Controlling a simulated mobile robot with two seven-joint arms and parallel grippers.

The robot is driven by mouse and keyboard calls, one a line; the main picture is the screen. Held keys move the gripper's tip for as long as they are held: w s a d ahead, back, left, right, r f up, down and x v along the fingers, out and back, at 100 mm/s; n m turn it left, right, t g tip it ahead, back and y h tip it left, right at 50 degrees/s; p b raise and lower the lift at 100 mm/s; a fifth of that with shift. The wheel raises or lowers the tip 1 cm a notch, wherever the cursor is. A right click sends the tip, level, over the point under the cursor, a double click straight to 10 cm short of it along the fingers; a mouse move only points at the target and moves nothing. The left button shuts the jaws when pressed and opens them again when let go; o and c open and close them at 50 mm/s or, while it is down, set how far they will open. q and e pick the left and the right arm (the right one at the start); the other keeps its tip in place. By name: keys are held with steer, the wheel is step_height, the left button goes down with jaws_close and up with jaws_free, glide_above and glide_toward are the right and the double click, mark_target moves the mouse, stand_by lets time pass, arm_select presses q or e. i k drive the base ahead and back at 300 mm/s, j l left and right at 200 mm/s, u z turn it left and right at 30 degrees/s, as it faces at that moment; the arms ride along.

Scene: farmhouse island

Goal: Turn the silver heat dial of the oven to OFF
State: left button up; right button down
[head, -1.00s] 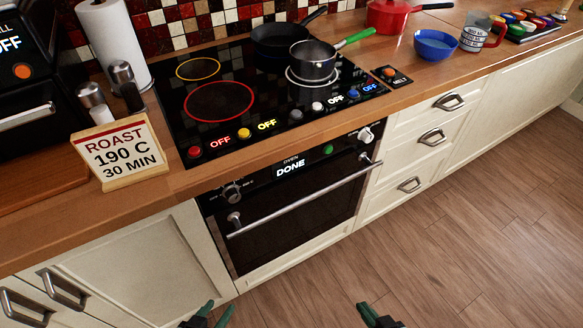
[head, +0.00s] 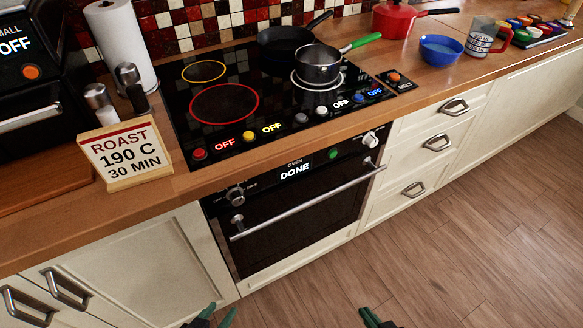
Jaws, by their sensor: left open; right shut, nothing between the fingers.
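The black oven (head: 300,218) is built in below the counter, with its door closed and a long silver bar handle (head: 310,200). Its panel display (head: 294,171) reads DONE. A white dial (head: 370,139) sits at the right end, and a green button (head: 333,153) is between. My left gripper (head: 214,318) is open at the bottom edge, below the oven's left side. My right gripper (head: 369,318) is shut and empty at the bottom edge. Both are apart from the oven.
The cooktop (head: 270,125) above holds a black pan (head: 285,42) and a steel saucepan (head: 318,65). A sign (head: 126,153) reads ROAST 190 C 30 MIN. The blue bowl (head: 440,48) and mug (head: 481,40) stand right. The floor (head: 470,240) is clear.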

mark_target(235, 195)
steer(key=l+u, duration=0.15)
steer(key=u, duration=0.2)
steer(key=l+u, duration=0.15)
steer(key=u, duration=0.15)
steer(key=l+u, duration=0.4)
steer(key=l, duration=0.5)
steer(key=l+u, duration=0.1)
steer(key=l, duration=1.35)
steer(key=k, duration=0.05)
